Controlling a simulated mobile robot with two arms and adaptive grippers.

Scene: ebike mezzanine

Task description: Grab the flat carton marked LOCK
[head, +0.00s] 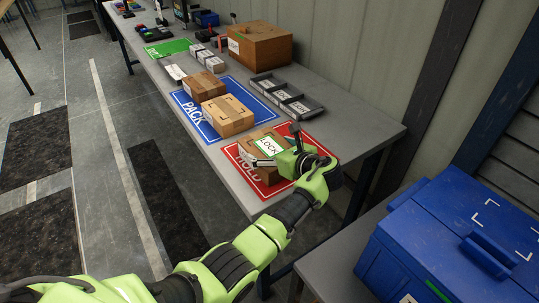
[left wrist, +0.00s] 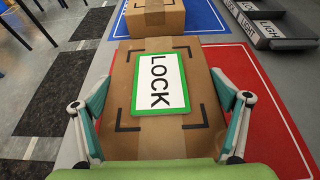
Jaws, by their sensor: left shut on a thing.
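The flat brown carton with the green-edged LOCK label (head: 268,146) is over the red mat marked HOLD (head: 239,163) near the table's front end. In the left wrist view the carton (left wrist: 150,136) fills the middle, its label facing up. My left gripper (head: 274,148) is shut on this carton, one finger along each side; the fingers also show in the left wrist view (left wrist: 163,104). The carton's underside is hidden, so I cannot tell whether it touches the mat. My right gripper is not in view.
On the blue PACK mat (head: 188,108) stand two brown cartons, the nearer one (head: 228,116) close to the LOCK carton. A grey divided tray (head: 286,96) lies along the wall side. A larger brown box (head: 260,44) stands farther back. A blue case (head: 450,245) is at right.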

